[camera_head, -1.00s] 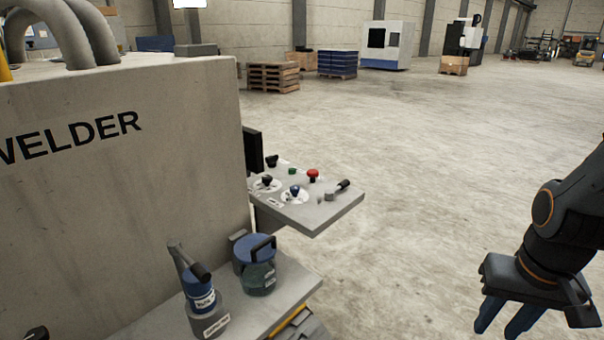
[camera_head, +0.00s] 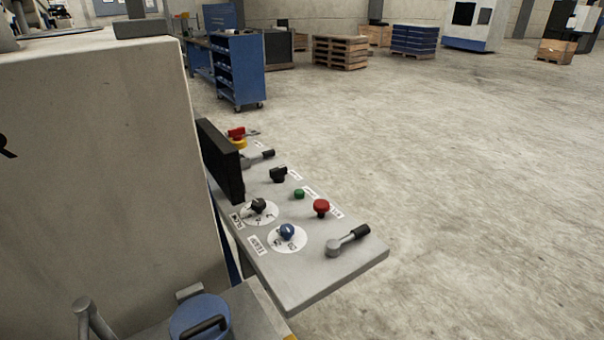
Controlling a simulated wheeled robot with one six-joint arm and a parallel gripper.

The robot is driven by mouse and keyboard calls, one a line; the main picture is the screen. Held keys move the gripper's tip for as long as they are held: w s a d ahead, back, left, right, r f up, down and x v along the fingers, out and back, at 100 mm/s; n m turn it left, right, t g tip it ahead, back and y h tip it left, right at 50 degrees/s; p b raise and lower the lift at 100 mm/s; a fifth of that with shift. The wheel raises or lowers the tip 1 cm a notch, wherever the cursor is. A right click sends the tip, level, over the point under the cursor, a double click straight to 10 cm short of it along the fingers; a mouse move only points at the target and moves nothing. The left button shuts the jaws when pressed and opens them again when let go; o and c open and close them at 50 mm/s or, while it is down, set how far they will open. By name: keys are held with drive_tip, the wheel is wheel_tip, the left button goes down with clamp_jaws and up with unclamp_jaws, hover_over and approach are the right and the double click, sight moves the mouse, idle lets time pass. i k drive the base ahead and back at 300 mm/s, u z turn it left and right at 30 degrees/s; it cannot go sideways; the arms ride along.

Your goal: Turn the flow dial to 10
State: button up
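The flow dial (camera_head: 258,206) is a black knob on a white round scale, with a label reading FLOW beside it. It sits on the grey control panel (camera_head: 318,280), near the panel's left edge and next to a black upright screen or plate (camera_head: 221,160). The numbers on its scale are too small to read, so its setting cannot be told. A blue knob (camera_head: 287,232) on a second white scale is just below and to the right. My gripper is out of view.
The panel also holds a red button (camera_head: 321,207), a green button (camera_head: 299,194), a black switch (camera_head: 278,174) and a black-handled lever (camera_head: 347,240). The large grey machine body (camera_head: 105,180) stands left. A blue-topped part (camera_head: 200,318) is at the bottom. Open floor lies right.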

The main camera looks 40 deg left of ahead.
sight(258, 205)
drive_tip(key=u, duration=0.15)
drive_tip(key=i, duration=1.55)
drive_tip(key=u, duration=0.9)
drive_tip(key=i, duration=0.85)
drive_tip(key=u, duration=1.5)
drive_tip(key=i, duration=0.6)
drive_tip(key=u, duration=0.5)
